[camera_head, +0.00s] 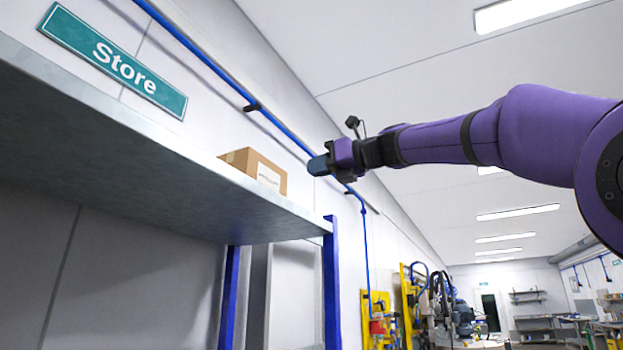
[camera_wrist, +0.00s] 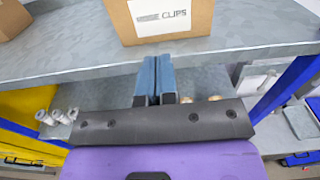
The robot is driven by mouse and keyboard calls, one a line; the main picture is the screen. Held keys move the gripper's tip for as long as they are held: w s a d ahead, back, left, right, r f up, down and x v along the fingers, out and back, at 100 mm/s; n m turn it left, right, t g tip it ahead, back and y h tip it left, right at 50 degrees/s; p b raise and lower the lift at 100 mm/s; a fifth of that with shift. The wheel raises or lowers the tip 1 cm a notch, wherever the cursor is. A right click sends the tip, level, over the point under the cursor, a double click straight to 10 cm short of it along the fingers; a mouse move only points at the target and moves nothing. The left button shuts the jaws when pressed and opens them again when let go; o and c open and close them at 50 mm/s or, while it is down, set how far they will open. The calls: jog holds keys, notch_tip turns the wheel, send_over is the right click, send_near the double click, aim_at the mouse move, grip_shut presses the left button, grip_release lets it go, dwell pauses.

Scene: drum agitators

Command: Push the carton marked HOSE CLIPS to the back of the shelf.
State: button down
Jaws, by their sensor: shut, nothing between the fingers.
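The carton (camera_wrist: 160,28) in the wrist view is brown with a white label; I read CLIPS, and the word before it is blurred. It stands on the grey shelf (camera_wrist: 85,58) near its front edge. In the head view a carton (camera_head: 240,160) with a white label, seemingly the same one, stands near the right end of the shelf (camera_head: 150,170). My gripper (camera_wrist: 157,60) is shut and empty, its blue fingertips pointing at the carton's label face from just in front. In the head view my gripper (camera_head: 318,165) is right of the carton, with a gap between.
Another brown carton (camera_wrist: 14,18) shows at the wrist view's left edge. A blue shelf post (camera_head: 331,285) stands under the shelf's right end. A green Store sign (camera_head: 115,60) and a blue pipe (camera_head: 210,62) are on the wall. The shelf surface between the two cartons is bare.

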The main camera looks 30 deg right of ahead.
jog(key=shift+r+x, duration=0.15)
jog(key=shift+x, duration=3)
jog(key=shift+r+x, duration=0.2)
jog(key=shift+x, duration=2.95)
jog(key=shift+r+x, duration=0.15)
jog(key=shift+x, duration=2.95)
jog(key=shift+w, duration=0.25)
jog(key=shift+x, duration=0.9)
jog(key=shift+x, duration=1)
jog(key=shift+a, duration=0.1)
jog(key=shift+x, duration=0.95)
jog(key=shift+w, duration=0.1)
